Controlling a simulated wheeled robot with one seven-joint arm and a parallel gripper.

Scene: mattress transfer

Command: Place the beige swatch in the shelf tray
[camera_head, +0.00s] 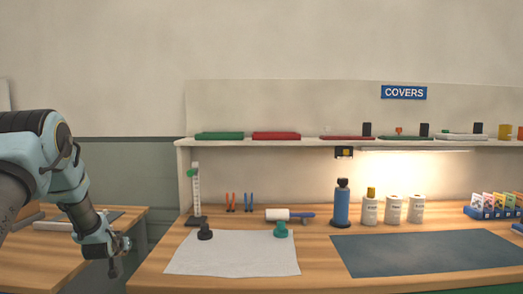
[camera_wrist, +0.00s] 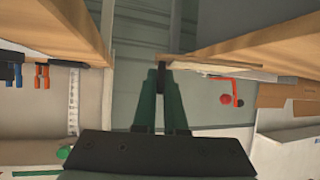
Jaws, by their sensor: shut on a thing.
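My gripper (camera_head: 115,265) hangs low at the left, over the gap between the two benches. In the wrist view its green fingers (camera_wrist: 162,85) are closed together on a thin dark-looking piece, seen edge-on at the tips. I cannot tell from its colour whether that is the beige swatch. A narrow beige strip (camera_wrist: 215,68) shows beside the fingertips; whether it touches them is unclear. The wall shelf (camera_head: 230,143) carries flat pieces, among them a green one (camera_head: 219,136) and a red one (camera_head: 276,135). Which is the shelf tray is unclear.
The main bench (camera_head: 315,235) holds a white sheet (camera_head: 230,260), a dark mat (camera_head: 430,252), a blue bottle (camera_head: 342,205), several white containers and a roller (camera_head: 285,215). A blue rack (camera_head: 478,212) of coloured cards stands far right. A second bench (camera_head: 50,260) is left.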

